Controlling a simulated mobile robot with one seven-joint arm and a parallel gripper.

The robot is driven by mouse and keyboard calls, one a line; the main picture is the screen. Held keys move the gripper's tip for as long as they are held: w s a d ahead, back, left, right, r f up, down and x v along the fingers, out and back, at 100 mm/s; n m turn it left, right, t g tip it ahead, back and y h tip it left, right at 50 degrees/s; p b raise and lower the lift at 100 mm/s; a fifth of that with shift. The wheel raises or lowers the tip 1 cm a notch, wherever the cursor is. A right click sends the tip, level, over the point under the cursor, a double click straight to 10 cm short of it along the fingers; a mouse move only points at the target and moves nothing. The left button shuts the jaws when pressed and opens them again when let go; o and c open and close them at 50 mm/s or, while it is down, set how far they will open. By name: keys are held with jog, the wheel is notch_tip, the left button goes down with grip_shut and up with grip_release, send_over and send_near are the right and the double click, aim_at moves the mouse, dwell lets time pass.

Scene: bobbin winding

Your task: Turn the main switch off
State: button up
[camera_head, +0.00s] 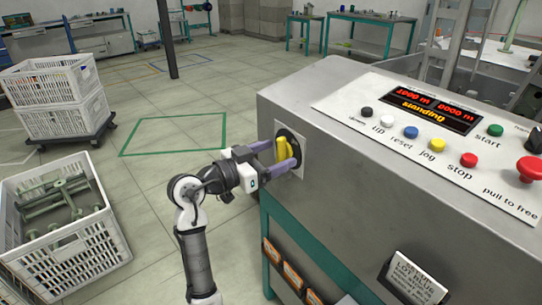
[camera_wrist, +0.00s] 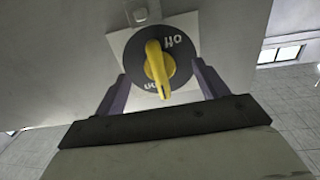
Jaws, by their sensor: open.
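The main switch is a yellow rotary handle (camera_head: 282,152) on a black round plate, on the end face of the grey machine cabinet. In the wrist view, the handle (camera_wrist: 157,66) stands nearly upright, its marked end pointing down close to the "ON" lettering at the lower left. "OFF" is at the upper right of the plate. My gripper (camera_head: 280,158) is at the switch, its two purple fingers open, one on each side of the handle. In the wrist view, gaps show between the fingers and the handle.
The machine's top panel (camera_head: 455,155) carries a lit display (camera_head: 430,107) reading "Standing", coloured buttons and a red emergency button (camera_head: 530,169). White crates (camera_head: 62,232) stand on the floor at the left. Open floor with a green outline lies behind my arm.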

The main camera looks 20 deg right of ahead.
jog(key=shift+w+d, duration=0.15)
jog(key=shift+d, duration=0.5)
jog(key=shift+d, duration=0.2)
jog(key=c, duration=1.4)
jog(key=shift+o, duration=0.2)
jog(key=shift+r, duration=0.1)
jog(key=shift+n+p, duration=1.2)
jog(key=shift+p, duration=0.3)
jog(key=shift+n+p, duration=0.65)
jog(key=shift+n, duration=0.05)
jog(key=shift+n+p, duration=1.3)
jog(key=shift+p, duration=0.5)
jog(key=shift+n+p, duration=0.6)
